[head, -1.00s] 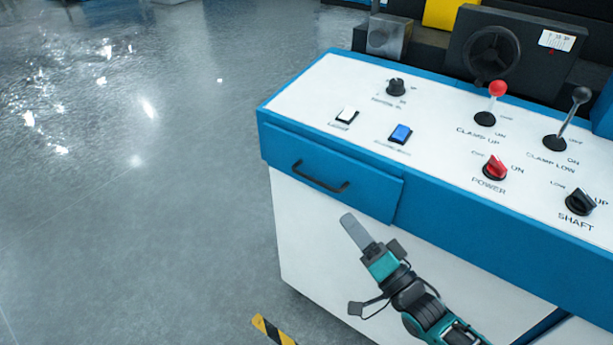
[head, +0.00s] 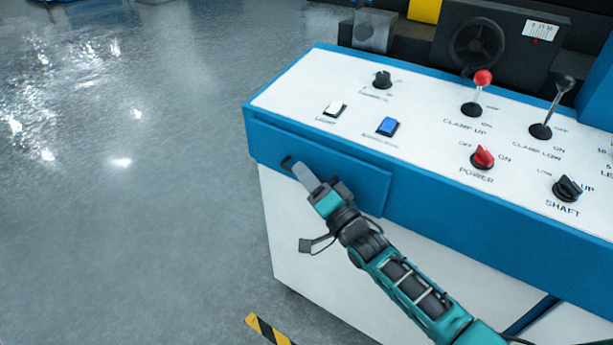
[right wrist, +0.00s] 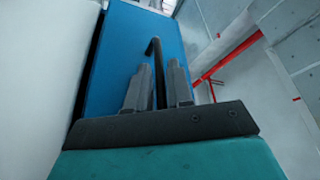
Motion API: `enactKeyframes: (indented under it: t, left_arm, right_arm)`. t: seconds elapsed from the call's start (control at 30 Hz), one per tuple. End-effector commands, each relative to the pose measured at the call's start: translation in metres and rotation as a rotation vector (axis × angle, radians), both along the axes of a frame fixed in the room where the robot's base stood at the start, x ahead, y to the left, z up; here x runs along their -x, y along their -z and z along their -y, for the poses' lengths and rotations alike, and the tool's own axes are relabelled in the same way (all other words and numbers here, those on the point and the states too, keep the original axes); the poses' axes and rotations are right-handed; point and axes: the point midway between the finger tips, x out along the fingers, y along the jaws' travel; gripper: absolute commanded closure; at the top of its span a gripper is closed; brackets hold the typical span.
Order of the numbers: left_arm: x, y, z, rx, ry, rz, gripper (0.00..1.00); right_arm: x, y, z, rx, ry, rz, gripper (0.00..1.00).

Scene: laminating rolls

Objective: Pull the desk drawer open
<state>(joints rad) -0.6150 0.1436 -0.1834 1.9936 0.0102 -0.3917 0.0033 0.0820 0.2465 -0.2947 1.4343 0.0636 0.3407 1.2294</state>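The blue desk drawer (head: 262,148) is at the left of the machine's front, below the white control top. Its front looks closed. Its black bar handle (head: 287,162) is mostly hidden behind my right gripper (head: 304,176) in the head view. In the right wrist view, the blue drawer front (right wrist: 115,60) fills the left middle, and the handle (right wrist: 154,55) runs between the two fingers of my right gripper (right wrist: 158,82). Narrow gaps seem to show beside the bar, so the fingers look open around it. My left gripper is not in view.
The control top (head: 300,90) carries a white switch (head: 334,109), a blue switch (head: 387,126), a black knob (head: 382,79), a red power knob (head: 483,157) and levers. Grey floor (head: 130,220) is clear to the left. A striped floor marking (head: 268,328) lies in front.

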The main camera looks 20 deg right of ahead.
Motion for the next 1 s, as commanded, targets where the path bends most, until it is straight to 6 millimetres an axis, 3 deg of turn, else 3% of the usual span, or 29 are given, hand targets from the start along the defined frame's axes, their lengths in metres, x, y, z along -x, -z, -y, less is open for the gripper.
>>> enactKeyframes:
  t: [0.13, 0.37, 1.0]
  left_arm:
    - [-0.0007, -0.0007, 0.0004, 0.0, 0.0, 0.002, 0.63]
    - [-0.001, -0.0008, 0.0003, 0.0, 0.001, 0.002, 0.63]
    - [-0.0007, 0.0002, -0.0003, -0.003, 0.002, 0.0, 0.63]
  right_arm:
    - [0.0001, 0.0, -0.0001, 0.0, 0.0, 0.0, 0.8]
    - [0.0003, -0.0001, 0.0001, 0.0, 0.0, 0.0, 1.0]
    - [0.0005, 0.0001, 0.0003, 0.0, 0.0, 0.0, 1.0]
